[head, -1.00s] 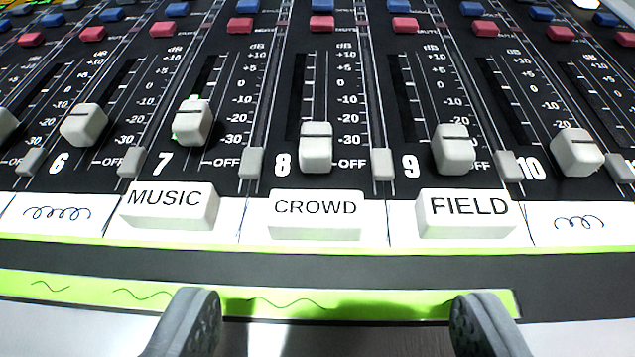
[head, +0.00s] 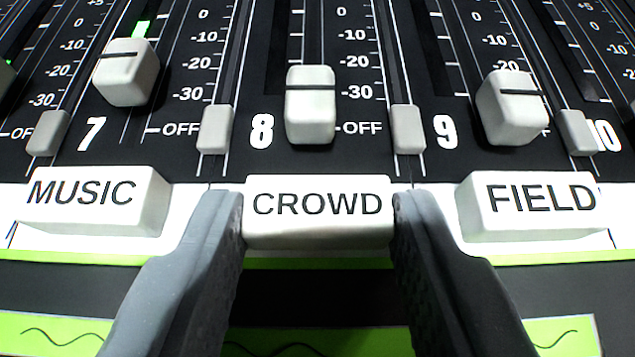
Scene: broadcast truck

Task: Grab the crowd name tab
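The crowd name tab (head: 318,235) is a white block lettered CROWD on the white label strip below fader 8. My gripper (head: 318,215) has its two grey fingers at the tab's left and right ends. Both fingertips appear to touch it, with no gap visible, so the gripper looks shut on the tab. The tab still sits level on the strip and is not visibly raised. Its two end faces are hidden by the fingers.
The MUSIC tab (head: 95,205) lies to the left and the FIELD tab (head: 530,210) to the right, near my fingers. The white fader cap 8 (head: 310,115) stands just behind the crowd tab. A green strip (head: 50,335) runs along the front.

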